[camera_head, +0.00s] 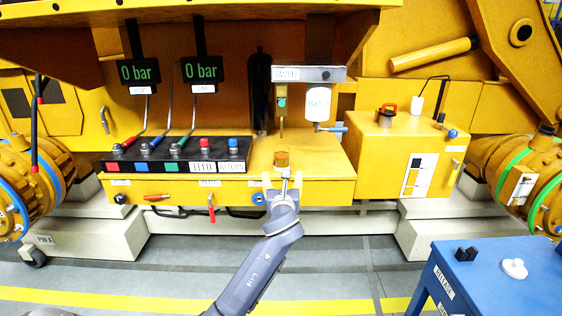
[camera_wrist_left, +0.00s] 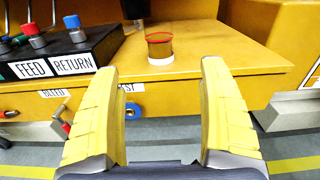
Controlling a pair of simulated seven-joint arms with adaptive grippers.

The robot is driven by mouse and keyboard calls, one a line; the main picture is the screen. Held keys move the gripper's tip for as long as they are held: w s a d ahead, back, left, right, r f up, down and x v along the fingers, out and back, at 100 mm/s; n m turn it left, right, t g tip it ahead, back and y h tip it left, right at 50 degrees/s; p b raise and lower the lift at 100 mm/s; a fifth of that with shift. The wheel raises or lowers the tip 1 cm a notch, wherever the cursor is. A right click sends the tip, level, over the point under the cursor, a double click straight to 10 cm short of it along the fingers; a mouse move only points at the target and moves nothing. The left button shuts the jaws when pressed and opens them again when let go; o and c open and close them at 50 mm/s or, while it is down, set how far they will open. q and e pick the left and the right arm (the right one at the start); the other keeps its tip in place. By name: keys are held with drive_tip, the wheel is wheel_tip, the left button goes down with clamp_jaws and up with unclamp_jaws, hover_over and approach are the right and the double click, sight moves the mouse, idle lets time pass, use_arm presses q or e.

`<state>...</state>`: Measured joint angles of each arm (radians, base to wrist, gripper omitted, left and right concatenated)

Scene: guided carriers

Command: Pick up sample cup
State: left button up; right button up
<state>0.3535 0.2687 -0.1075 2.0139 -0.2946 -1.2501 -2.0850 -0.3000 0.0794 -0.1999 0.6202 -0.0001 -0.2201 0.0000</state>
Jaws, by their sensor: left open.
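The sample cup (camera_head: 281,160) is small and amber with a red rim. It stands upright on the yellow ledge (camera_head: 320,160) below the sampling tap. In the left wrist view the cup (camera_wrist_left: 160,48) has a white base and sits ahead of the gap between my fingers. My left gripper (camera_head: 282,180) is just in front of the ledge, pointing at the cup. In the left wrist view the gripper (camera_wrist_left: 162,100) is open with nothing between its yellow fingers. The cup is apart from both fingers. My right gripper is in neither view.
A black panel with FEED and RETURN labels (camera_head: 190,156) stands left of the cup. A tap bracket (camera_head: 308,73) with a white bottle (camera_head: 318,104) hangs above. A yellow box (camera_head: 405,150) stands right. A blue table (camera_head: 500,270) is at the lower right.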

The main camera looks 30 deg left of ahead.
sight(282, 159)
use_arm(q)
drive_tip(key=x, duration=1.2)
drive_tip(key=shift+d, duration=0.1)
drive_tip(key=shift+x, duration=2.75)
drive_tip(key=c, duration=1.4)
